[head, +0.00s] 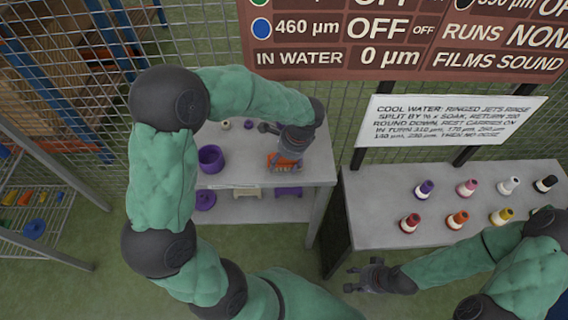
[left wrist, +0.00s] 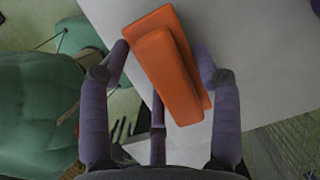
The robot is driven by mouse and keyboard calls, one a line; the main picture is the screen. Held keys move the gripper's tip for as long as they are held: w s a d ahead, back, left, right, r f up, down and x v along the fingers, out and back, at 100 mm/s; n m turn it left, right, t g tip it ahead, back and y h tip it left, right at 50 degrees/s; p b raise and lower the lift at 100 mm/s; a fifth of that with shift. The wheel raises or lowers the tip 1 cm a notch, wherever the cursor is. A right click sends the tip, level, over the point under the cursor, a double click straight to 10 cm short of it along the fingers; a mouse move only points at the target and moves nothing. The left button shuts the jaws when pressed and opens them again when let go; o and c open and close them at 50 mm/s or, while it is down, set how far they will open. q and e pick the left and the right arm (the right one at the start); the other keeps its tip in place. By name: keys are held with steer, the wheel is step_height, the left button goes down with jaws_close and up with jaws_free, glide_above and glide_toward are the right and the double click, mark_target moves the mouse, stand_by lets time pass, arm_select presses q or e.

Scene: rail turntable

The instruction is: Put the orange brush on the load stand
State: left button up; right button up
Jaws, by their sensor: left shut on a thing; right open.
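The orange brush (head: 284,163) is at the front right of the left grey table (head: 318,174). In the left wrist view the orange brush (left wrist: 168,62) shows as an orange block with a wider layer under it, lying between my fingers. My left gripper (head: 286,153) is shut on it from above; the same gripper also shows in the left wrist view (left wrist: 161,55). I cannot tell whether the brush touches the tabletop. My right gripper (head: 362,277) is open and empty, low in front of the right table. I cannot tell which thing is the load stand.
A purple cup (head: 211,158) stands on the left table, with small pieces behind it. The lower shelf (head: 232,208) holds purple and cream things. Several coloured bottles, among them an orange one (head: 458,219), stand on the right table (head: 372,220). A wire mesh fence rises behind.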

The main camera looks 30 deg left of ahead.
arm_select(q)
steer(key=shift+f, duration=0.1)
steer(key=o, duration=1)
steer(key=shift+f, duration=0.1)
steer(key=p+v, duration=0.4)
steer(key=v, duration=0.8)
steer(key=shift+r+p, duration=0.2)
steer(key=shift+p, duration=0.15)
